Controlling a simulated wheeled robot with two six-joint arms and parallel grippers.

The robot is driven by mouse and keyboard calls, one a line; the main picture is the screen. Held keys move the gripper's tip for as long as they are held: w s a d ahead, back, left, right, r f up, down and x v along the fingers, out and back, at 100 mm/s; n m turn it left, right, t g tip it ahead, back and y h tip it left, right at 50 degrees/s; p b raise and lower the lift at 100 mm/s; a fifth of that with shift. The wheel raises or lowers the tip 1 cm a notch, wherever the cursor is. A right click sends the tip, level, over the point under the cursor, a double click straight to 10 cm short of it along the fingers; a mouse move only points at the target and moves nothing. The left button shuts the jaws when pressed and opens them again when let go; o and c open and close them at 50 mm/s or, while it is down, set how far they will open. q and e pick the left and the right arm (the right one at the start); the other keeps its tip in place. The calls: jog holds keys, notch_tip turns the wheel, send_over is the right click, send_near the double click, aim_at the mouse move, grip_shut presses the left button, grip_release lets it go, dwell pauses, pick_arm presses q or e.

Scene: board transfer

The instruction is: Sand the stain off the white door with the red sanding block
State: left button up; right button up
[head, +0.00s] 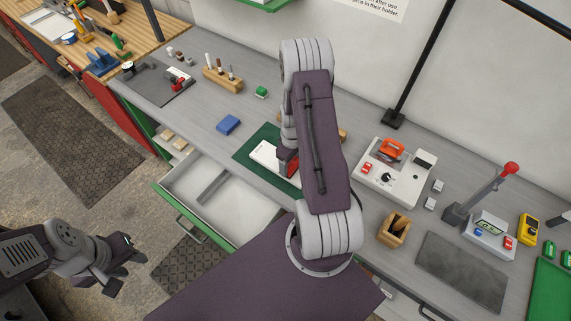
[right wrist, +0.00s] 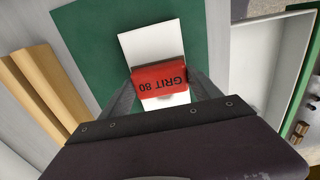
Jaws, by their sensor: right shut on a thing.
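The white door (head: 262,152) is a flat white panel lying on a green mat (head: 248,160) on the bench; it also shows in the right wrist view (right wrist: 150,48). My right gripper (right wrist: 160,92) is shut on the red sanding block (right wrist: 160,80), labelled "GRIT 80". The block is over the door; whether it touches cannot be told. In the head view the block (head: 291,165) is partly hidden by my right arm. No stain shows on the visible part of the door. My left gripper (head: 122,264) is empty, with its fingers apart, low at the left, away from the bench.
An open drawer (head: 215,200) juts out in front of the mat. A blue block (head: 228,124) and a small green item (head: 261,92) lie behind left. A white device (head: 395,173), wooden holder (head: 394,230) and grey mat (head: 460,272) stand to the right.

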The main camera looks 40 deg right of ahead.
jog(key=shift+w+a, duration=0.15)
jog(key=shift+w, duration=0.5)
jog(key=shift+w+a, duration=0.25)
jog(key=shift+w, duration=0.75)
jog(key=shift+w+a+f+b, duration=0.1)
jog(key=shift+w+a+b, duration=0.15)
jog(key=shift+w+b, duration=0.35)
jog(key=shift+s+d+p, duration=0.2)
jog(key=shift+s+p, duration=0.2)
jog(key=shift+s, duration=0.15)
jog(key=shift+s+d, duration=0.15)
jog(key=shift+s, duration=0.75)
jog(key=shift+s+d, duration=0.35)
jog(key=shift+s, duration=0.45)
jog(key=shift+w+a, duration=0.25)
jog(key=shift+w, duration=0.5)
jog(key=shift+w+a, duration=0.25)
jog(key=shift+w, duration=0.6)
jog(key=shift+w+a, duration=0.2)
jog(key=shift+w, duration=0.6)
